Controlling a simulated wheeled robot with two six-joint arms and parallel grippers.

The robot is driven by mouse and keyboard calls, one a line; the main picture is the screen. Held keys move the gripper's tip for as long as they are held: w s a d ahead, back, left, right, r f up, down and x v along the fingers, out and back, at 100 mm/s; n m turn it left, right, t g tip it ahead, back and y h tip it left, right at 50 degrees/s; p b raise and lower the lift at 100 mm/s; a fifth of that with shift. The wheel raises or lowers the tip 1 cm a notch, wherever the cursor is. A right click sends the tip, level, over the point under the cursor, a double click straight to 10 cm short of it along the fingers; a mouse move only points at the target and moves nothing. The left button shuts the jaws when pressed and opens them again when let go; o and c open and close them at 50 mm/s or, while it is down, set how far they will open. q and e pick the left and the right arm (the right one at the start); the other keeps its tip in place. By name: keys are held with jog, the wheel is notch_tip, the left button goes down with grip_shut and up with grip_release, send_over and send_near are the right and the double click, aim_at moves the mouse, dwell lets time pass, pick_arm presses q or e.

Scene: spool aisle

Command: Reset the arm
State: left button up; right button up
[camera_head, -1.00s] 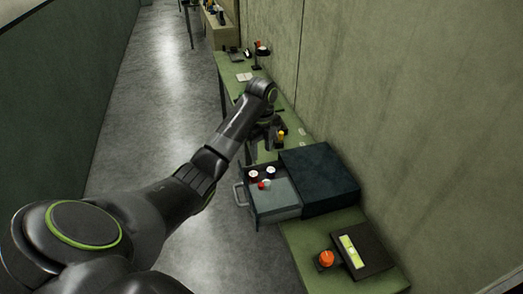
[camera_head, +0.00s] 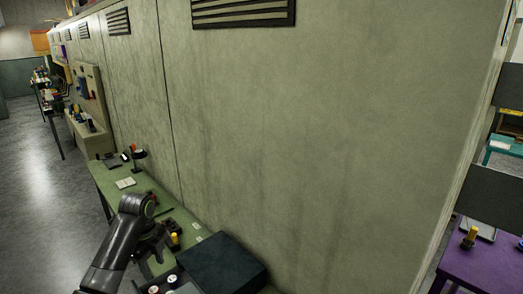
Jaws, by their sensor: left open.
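My left arm comes in from the bottom left over the green table (camera_head: 118,193). Its wrist bends down and my left gripper (camera_head: 150,248) is at the table's near part, open, with its fingers small and dark. A dark box with a drawer (camera_head: 220,265) stands just right of the gripper, partly cut off by the bottom edge. Round white-topped items (camera_head: 171,280) show in the drawer. A small yellow-topped item (camera_head: 175,239) stands on the table just right of the gripper. My right gripper is out of view.
A small lamp (camera_head: 138,155) and a white notebook (camera_head: 125,183) are at the table's far end. A plain wall (camera_head: 320,130) runs close along the table's right side. A purple table (camera_head: 485,265) is at the far right. Open floor (camera_head: 35,215) lies on the left.

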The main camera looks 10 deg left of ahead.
pick_arm(q)
jog(key=s+f+n, duration=0.1)
jog(key=s+f, duration=0.1)
jog(key=s+d+f+n, duration=0.1)
jog(key=s+f, duration=0.2)
jog(key=s+f+n, duration=0.2)
jog(key=f, duration=0.1)
jog(key=shift+s+d, duration=0.25)
jog(key=s+d+f+n+t+y, duration=0.1)
jog(key=s+d+n+t, duration=0.1)
jog(key=s+n, duration=0.95)
jog(key=s+d+f+n+t+y, duration=0.15)
jog(key=s+n, duration=0.45)
jog(key=s, duration=1.1)
notch_tip(320, 180, down, 28)
jog(key=a+g+h+b, duration=0.1)
jog(key=a+b, duration=0.1)
jog(key=b, duration=0.3)
jog(key=s+d+f+b, duration=0.1)
jog(key=s+f+b, duration=0.1)
jog(key=s+f, duration=0.5)
jog(key=s+f+g+b, duration=0.1)
jog(key=s+f+b, duration=0.1)
jog(key=s+f, duration=0.6)
notch_tip(320, 180, down, 5)
jog(key=shift+d+f+h, duration=0.1)
jog(key=shift+d+h, duration=0.25)
